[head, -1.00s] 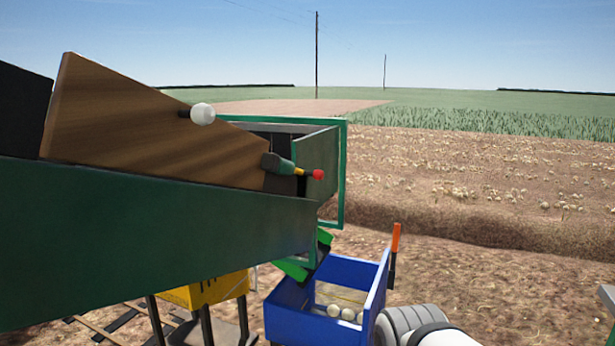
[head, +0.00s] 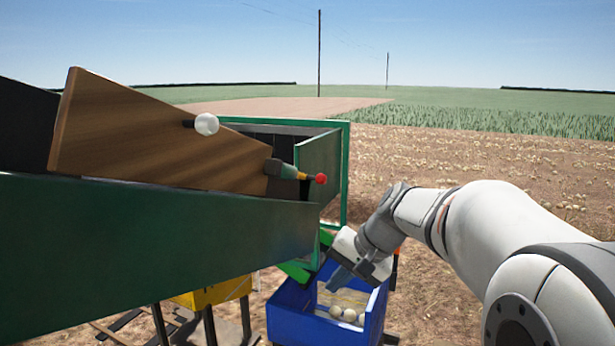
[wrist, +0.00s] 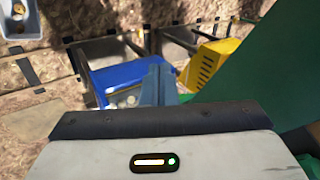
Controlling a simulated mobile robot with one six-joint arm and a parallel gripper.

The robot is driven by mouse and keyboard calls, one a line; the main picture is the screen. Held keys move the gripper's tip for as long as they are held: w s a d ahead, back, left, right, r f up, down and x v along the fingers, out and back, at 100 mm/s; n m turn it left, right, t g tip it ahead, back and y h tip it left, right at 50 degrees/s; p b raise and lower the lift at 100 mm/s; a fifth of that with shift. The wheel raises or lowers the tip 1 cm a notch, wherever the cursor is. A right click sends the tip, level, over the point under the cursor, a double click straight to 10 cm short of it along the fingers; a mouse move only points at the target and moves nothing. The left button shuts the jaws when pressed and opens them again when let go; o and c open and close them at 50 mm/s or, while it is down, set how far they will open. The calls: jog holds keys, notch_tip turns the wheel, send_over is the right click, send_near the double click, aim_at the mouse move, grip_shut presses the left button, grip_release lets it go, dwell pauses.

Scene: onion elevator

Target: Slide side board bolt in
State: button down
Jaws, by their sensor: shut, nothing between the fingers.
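The bolt (head: 295,172) is on the green elevator side near the lower end of the brown side board (head: 165,140). It has a dark green housing, a yellow band and a red tip (head: 321,179) pointing right. The board leans up above the green side wall (head: 150,230) and carries a white round knob (head: 206,124). My gripper (head: 338,278) is shut and empty, below and right of the bolt, in front of the blue crate. In the wrist view its fingers (wrist: 153,88) are together over the crate. The bolt does not show there.
The blue crate (head: 290,325) holds several onions below the green chute. A green panel (head: 318,165) and frame (head: 345,170) stand just behind the bolt. A yellow box (head: 225,292) stands under the elevator. Open field lies to the right.

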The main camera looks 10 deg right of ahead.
jog(key=w+d+r+m+t+y+p, duration=0.1)
jog(key=w+d+r+y, duration=0.15)
jog(key=w, duration=0.65)
jog(key=w+d+r+m+t+y, duration=0.15)
jog(key=w+r, duration=0.25)
jog(key=w, duration=0.4)
jog(key=m+t+y+p, duration=0.2)
jog(key=t+y, duration=0.2)
jog(key=t, duration=0.1)
send_near(315, 178)
jog(key=w+d+f, duration=0.1)
jog(key=w+d, duration=0.4)
jog(key=d, duration=0.1)
jog(key=shift+d+f, duration=0.1)
jog(key=shift+d, duration=0.1)
jog(key=shift+g, duration=0.35)
jog(key=r+p+x, duration=0.1)
jog(key=p+x, duration=0.3)
jog(key=x, duration=0.6)
jog(key=shift+m, duration=0.25)
jog(key=shift+s+a, duration=0.25)
jog(key=shift+s, duration=0.4)
jog(key=shift+s+a, duration=0.2)
jog(key=shift+s, duration=0.45)
jog(key=shift+s+a, duration=0.25)
jog(key=shift+s, duration=0.35)
jog(key=shift+d, duration=0.1)
